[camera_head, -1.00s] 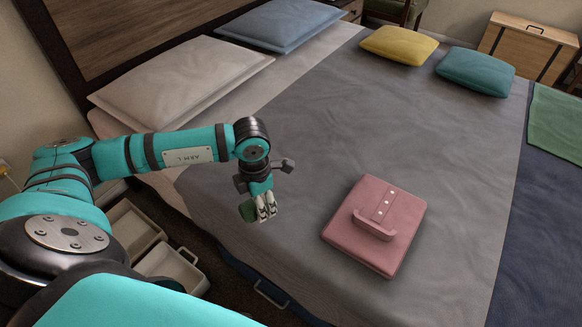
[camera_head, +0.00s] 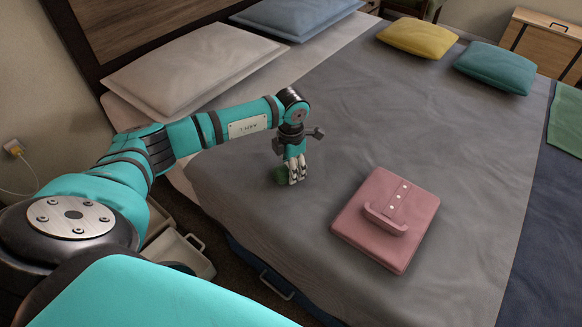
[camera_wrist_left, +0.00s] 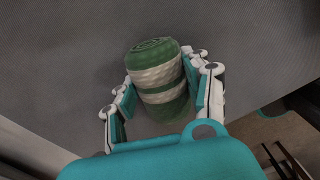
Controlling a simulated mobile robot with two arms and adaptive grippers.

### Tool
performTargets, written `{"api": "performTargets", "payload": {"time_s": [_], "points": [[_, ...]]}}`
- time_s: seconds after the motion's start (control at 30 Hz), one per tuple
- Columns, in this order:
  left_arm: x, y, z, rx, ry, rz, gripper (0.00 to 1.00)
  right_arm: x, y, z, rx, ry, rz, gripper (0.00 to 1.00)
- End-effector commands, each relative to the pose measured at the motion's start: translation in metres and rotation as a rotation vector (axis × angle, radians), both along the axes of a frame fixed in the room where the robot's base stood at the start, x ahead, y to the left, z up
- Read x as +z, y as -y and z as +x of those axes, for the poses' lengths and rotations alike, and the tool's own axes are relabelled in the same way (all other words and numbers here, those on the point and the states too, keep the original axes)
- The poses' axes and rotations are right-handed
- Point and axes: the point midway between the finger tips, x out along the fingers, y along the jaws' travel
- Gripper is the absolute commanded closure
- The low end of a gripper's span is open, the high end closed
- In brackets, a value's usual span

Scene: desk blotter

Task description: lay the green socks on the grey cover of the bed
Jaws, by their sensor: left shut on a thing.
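The green socks (camera_wrist_left: 158,75) are a rolled bundle with pale bands, seen in the left wrist view between my left fingers. The grey cover (camera_wrist_left: 60,50) also fills the background of the wrist view. I cannot tell whether the socks touch the cover. My right gripper is not in view.
A pink case with a handle (camera_head: 400,205) lies on the cover to the right of my left gripper. Pillows and yellow (camera_head: 418,38) and teal (camera_head: 495,67) cushions lie farther back. Open drawers (camera_head: 185,250) stand beside the bed at lower left. The cover's middle is clear.

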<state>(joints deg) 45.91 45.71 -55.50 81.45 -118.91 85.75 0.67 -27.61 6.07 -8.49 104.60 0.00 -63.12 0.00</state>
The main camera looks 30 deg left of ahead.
Motion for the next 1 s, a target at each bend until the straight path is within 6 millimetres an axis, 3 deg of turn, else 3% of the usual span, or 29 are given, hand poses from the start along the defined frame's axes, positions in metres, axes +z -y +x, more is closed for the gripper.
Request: {"api": "performTargets", "payload": {"time_s": [0.37, 0.4, 0.57, 0.87, 1.0], "points": [[-0.002, 0.0, 0.0, 0.0, 0.002, 0.0, 0.85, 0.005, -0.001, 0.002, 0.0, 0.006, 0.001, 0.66], [-0.001, 0.0, 0.0, 0.0, 0.002, 0.0, 0.49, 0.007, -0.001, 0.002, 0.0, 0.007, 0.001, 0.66], [-0.001, 0.0, 0.0, 0.0, 0.001, 0.0, 0.29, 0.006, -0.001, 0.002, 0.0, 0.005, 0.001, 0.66], [0.0, 0.0, 0.0, 0.0, 0.001, 0.0, 0.29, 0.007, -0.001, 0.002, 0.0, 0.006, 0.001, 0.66], [0.013, 0.0, 0.001, -0.001, 0.005, 0.0, 0.29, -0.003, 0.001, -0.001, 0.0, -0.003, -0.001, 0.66]]}}
